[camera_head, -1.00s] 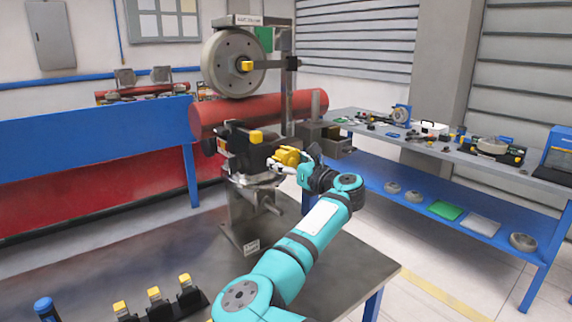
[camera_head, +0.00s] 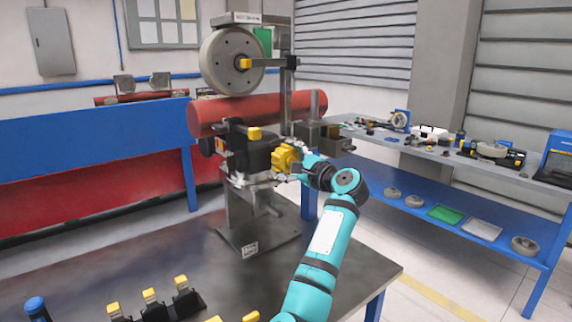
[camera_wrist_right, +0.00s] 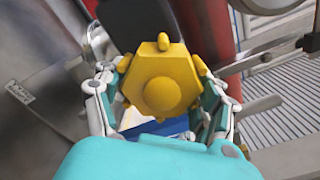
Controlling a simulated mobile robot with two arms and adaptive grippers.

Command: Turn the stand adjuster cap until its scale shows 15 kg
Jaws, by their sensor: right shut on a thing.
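The stand adjuster cap (camera_head: 284,158) is a yellow knob on the right side of the dark unit on the grey metal stand (camera_head: 243,205). In the right wrist view the cap (camera_wrist_right: 163,93) faces the camera, with a six-sided outline and a round boss in its middle. My right gripper (camera_head: 294,164) is at the cap; its fingers (camera_wrist_right: 163,78) lie on both sides of it and are shut on it. No scale reading can be made out in either view. My left gripper is not seen.
A grey wheel (camera_head: 222,62) hangs above a red cylinder (camera_head: 255,108) behind the stand. Several yellow-topped black pieces (camera_head: 152,302) and a blue-topped item (camera_head: 36,307) stand at the front left of the dark table (camera_head: 130,255). The table's middle is mostly clear.

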